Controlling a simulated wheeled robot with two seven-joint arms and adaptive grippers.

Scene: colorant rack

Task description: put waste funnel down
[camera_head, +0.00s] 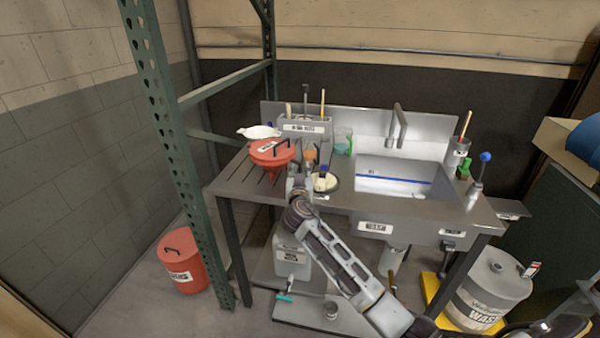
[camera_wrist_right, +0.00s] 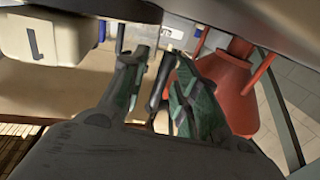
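The waste funnel (camera_head: 268,153) is red, with a black handle and a white label on top. It rests on the ribbed left part of the sink bench. Its red body also shows at the right of the right wrist view (camera_wrist_right: 222,92), beside the fingers and apart from them. My right gripper (camera_head: 297,180) is at the bench's front edge, just right of the funnel. In the right wrist view its two fingers (camera_wrist_right: 160,70) stand apart, and neither grips the funnel. A dark thin thing shows between them, and I cannot tell what it is. My left gripper is out of view.
Small bottles and a round dish (camera_head: 331,184) stand close right of my gripper. A white bowl (camera_head: 259,132) lies behind the funnel. The sink (camera_head: 394,180) is to the right. A green rack post (camera_head: 172,130) rises at the left. A red bin (camera_head: 183,262) stands on the floor.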

